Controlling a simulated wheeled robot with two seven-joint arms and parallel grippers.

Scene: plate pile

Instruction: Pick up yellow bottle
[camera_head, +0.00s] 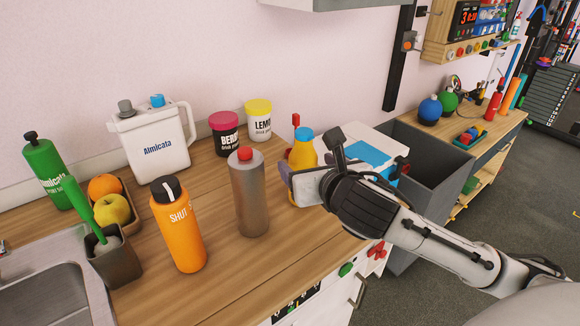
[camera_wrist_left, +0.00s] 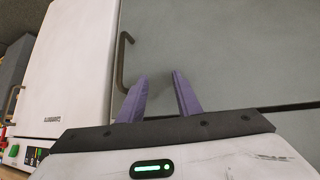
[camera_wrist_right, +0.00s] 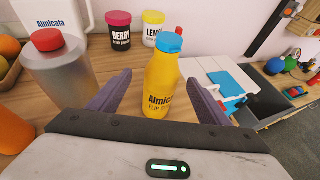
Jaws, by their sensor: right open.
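The yellow bottle (camera_wrist_right: 162,85) with a blue cap stands upright on the wooden counter. In the right wrist view it is between the two fingers of my right gripper (camera_wrist_right: 162,95), which are spread apart on either side of it. In the head view the yellow bottle (camera_head: 303,152) is partly hidden behind my right gripper (camera_head: 300,180). I cannot tell whether a finger touches it. My left gripper (camera_wrist_left: 160,95) shows only in its own wrist view, with its fingers apart and nothing between them, in front of a grey cabinet door.
A grey bottle with a red cap (camera_head: 249,195) stands just left of my right gripper. An orange bottle (camera_head: 178,225), a white jug (camera_head: 152,142), a pink-lidded jar (camera_head: 224,134) and a yellow-lidded jar (camera_head: 258,120) share the counter. A white box (camera_head: 365,145) is to the right.

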